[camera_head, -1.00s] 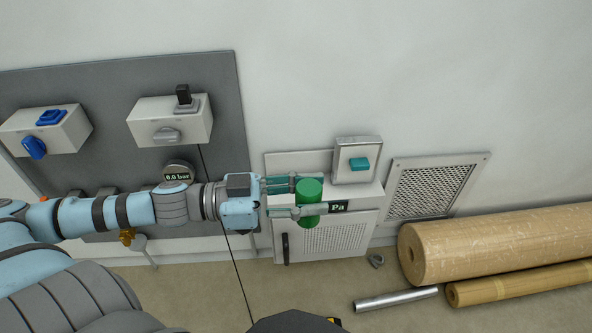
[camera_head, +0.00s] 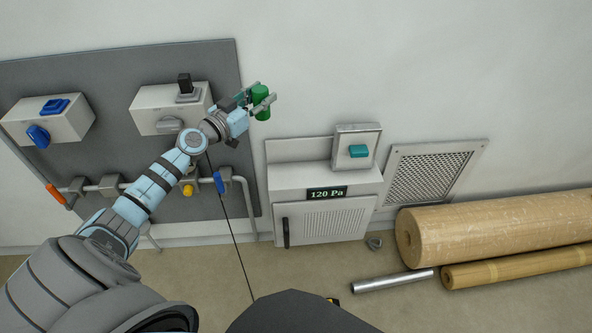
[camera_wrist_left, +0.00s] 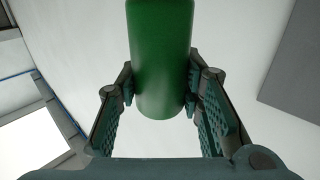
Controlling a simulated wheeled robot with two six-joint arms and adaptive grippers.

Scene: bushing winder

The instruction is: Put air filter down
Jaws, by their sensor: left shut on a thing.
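A green cylinder (camera_head: 261,101), which I take to be the air filter, is held in my left gripper (camera_head: 262,103). The gripper is up by the wall, near the right edge of the grey panel and above the white cabinet. In the left wrist view the green cylinder (camera_wrist_left: 160,60) sits between the two fingers of my left gripper (camera_wrist_left: 160,95), with the pads against its sides. Its top runs out of that view. My right gripper is not in view.
The white cabinet (camera_head: 290,178) has a display reading 120 Pa (camera_head: 327,193) and a box with a teal switch (camera_head: 358,152). A grille (camera_head: 430,186) is on the wall. Large brown rolls (camera_head: 500,235) and a metal tube (camera_head: 392,281) lie on the floor. Valves and pipes line the grey panel (camera_head: 110,75).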

